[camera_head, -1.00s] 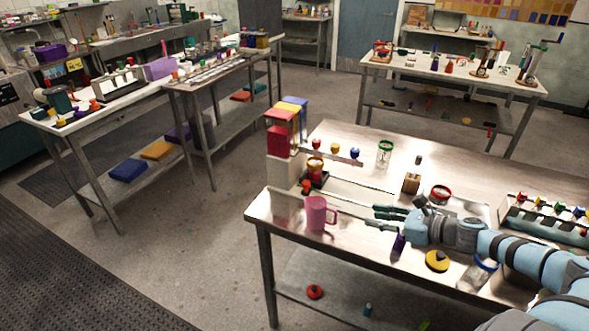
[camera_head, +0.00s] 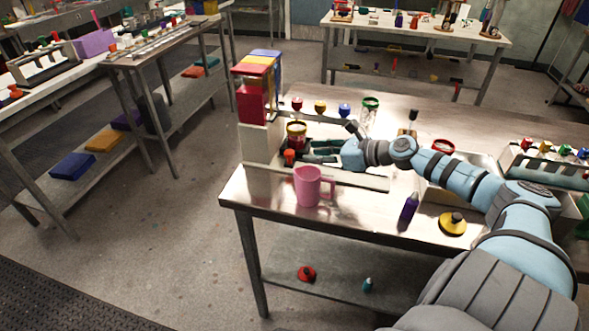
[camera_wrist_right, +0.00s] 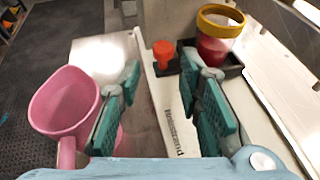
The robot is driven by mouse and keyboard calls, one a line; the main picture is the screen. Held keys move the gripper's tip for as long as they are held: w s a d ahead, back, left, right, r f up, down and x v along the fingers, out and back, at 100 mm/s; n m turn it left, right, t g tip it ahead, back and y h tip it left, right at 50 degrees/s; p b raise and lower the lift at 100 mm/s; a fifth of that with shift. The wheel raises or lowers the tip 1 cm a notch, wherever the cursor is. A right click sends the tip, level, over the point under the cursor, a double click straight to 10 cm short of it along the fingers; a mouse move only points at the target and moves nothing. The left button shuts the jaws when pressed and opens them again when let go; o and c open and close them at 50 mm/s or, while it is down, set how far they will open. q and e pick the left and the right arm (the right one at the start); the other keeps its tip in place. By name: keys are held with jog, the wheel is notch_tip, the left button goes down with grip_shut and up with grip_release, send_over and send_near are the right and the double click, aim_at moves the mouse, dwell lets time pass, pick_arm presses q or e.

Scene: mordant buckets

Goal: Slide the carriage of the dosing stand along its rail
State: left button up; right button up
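The dosing stand (camera_head: 259,143) stands at the table's left end, with coloured blocks on top and red, yellow and blue taps along its upper bar. Its pale rail (camera_head: 365,181) runs rightward along the table. The dark carriage (camera_wrist_right: 233,68) is at the stand end, bearing a yellow-rimmed jar (camera_head: 297,130) with red contents. A red-orange knob (camera_wrist_right: 163,50) is on the carriage's near side. My right gripper (camera_head: 308,152) is just right of the carriage. In the wrist view its fingers (camera_wrist_right: 170,85) are apart and empty, with the knob beyond their tips. My left gripper is not in view.
A pink jug (camera_head: 308,187) stands close in front of the rail, beside the left finger in the wrist view. A purple bottle (camera_head: 410,207) and a yellow lid (camera_head: 452,223) are near the front edge. A clear jar (camera_head: 369,110) stands behind the arm.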

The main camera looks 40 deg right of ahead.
aim_at(292, 152)
jog(key=x, duration=0.2)
jog(key=b+x, duration=0.1)
jog(key=shift+w+d, duration=0.2)
jog(key=shift+w, duration=0.25)
jog(key=shift+x, duration=1.2)
jog(key=shift+w+a+f, duration=0.25)
jog(key=shift+w+a, duration=0.1)
jog(key=shift+w, duration=0.2)
jog(key=shift+w+f, duration=0.15)
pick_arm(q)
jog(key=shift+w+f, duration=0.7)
pick_arm(e)
grip_shut()
